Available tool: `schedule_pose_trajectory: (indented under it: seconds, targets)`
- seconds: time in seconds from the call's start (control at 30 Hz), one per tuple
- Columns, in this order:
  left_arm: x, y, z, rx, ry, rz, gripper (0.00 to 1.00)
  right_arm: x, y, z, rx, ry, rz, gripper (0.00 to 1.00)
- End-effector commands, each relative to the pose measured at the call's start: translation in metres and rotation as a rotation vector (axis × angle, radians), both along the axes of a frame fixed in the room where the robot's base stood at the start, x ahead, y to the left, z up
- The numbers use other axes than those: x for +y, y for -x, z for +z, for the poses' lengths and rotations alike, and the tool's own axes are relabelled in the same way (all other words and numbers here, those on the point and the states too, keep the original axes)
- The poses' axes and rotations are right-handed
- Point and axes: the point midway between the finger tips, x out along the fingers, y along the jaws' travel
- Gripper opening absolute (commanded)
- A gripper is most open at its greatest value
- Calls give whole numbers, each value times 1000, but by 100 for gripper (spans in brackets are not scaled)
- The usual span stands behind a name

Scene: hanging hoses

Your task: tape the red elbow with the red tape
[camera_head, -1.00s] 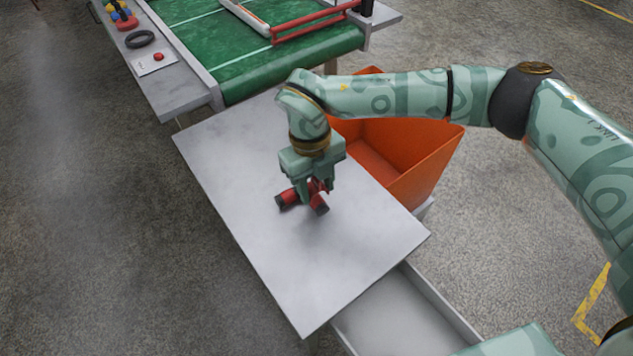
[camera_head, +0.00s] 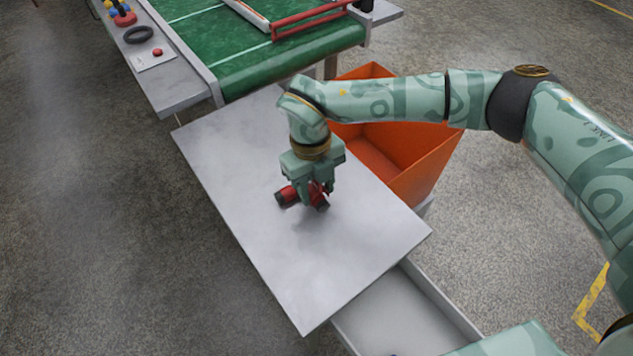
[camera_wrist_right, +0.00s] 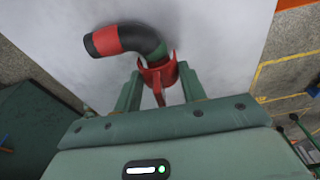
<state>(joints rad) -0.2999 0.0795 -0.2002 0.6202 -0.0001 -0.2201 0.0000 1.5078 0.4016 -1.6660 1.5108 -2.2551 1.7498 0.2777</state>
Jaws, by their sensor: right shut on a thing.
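The red elbow (camera_head: 287,195) lies on the grey tabletop, a bent dark hose with red bands and black ends. In the right wrist view the elbow (camera_wrist_right: 110,41) has one black-tipped red end at upper left and a dark bend. My right gripper (camera_head: 314,192) points down over it, and its fingers (camera_wrist_right: 163,90) are shut on a red, ring-like piece that looks like the red tape (camera_wrist_right: 158,76). This piece sits at the elbow's near end; whether it wraps the elbow cannot be told. My left gripper is not in view.
An orange bin (camera_head: 425,165) stands right of the grey table (camera_head: 270,255). An open drawer (camera_head: 400,312) is below its front right edge. A green conveyor (camera_head: 240,70) is behind, with a side shelf (camera_head: 170,85) carrying a black ring (camera_head: 139,34). The table's front is clear.

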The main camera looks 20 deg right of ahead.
Motion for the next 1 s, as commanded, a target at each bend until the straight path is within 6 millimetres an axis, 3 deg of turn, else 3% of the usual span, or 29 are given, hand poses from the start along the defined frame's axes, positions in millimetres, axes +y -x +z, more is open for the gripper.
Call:
schedule_pose_trajectory:
  seconds: [1.0]
  targets:
    - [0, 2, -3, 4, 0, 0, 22, 0, 0, -11, 1, 0, 0, 18]
